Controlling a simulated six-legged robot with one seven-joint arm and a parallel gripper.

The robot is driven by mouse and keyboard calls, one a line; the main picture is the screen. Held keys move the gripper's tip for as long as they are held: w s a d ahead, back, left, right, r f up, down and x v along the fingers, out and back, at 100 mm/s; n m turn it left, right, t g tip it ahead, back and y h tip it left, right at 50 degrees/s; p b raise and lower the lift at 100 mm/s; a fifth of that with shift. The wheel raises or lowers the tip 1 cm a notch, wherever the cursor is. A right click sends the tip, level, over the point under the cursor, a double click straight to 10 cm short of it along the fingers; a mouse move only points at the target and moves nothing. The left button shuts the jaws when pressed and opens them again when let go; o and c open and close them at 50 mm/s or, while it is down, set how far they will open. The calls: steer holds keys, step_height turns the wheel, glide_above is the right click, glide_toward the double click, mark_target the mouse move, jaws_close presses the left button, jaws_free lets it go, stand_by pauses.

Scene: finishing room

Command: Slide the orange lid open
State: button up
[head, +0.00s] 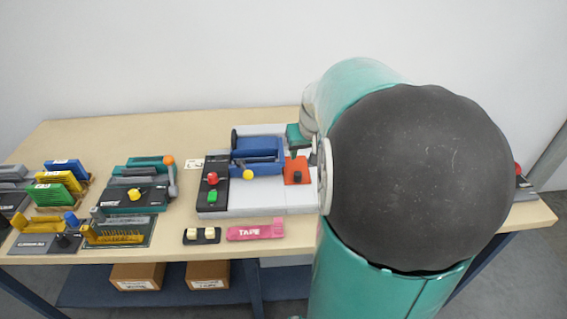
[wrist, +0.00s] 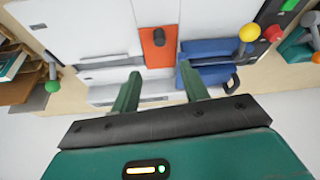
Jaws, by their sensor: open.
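The orange lid (head: 296,170) lies on the light grey panel (head: 250,203), just right of a blue block-like fixture (head: 258,153). A small dark knob stands on the lid. In the wrist view the orange lid (wrist: 158,52) shows as an upright strip with its dark knob (wrist: 158,36) near the middle. My gripper (wrist: 160,82) is open and empty, its two green fingers spread on either side of the lid's line. The knob lies beyond the fingertips, apart from them. In the head view my arm hides the panel's right part and most of the gripper.
A black control strip (head: 212,192) with red and green buttons and a yellow knob stand left of the lid. A pink tape box (head: 256,230) and a small black holder (head: 202,236) lie in front. Several coloured racks crowd the table's left. The table's back left (head: 90,133) is clear.

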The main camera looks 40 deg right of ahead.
mark_target(298, 174)
steer(key=x, duration=1.2)
steer(key=shift+s+f, duration=0.2)
steer(key=shift+f, duration=0.05)
steer(key=shift+w+f, duration=0.2)
jaws_close()
